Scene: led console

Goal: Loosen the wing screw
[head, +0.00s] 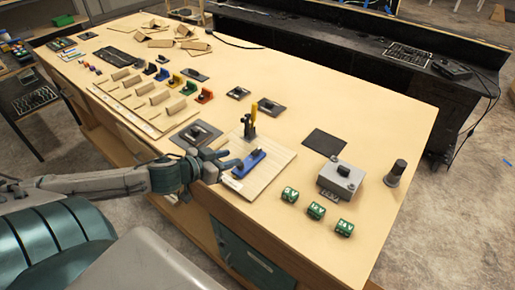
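I cannot pick out the wing screw with certainty. A grey box (341,180) with a small dark fitting on top stands on the right part of the table. A wooden board (278,157) at the front edge carries a blue block (248,163) with dark parts on it and an upright black and yellow piece (250,122) behind it. My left gripper (229,160) is at the board's left edge, just left of the blue block. Its fingers look apart, with nothing visible between them. Contact with the block cannot be told. My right gripper is not in view.
Three green marked cubes (316,210) stand near the front edge. A dark cylinder (396,172) stands at the right edge. Coloured holders (189,87) and wooden pieces fill the left part. The far right tabletop is clear.

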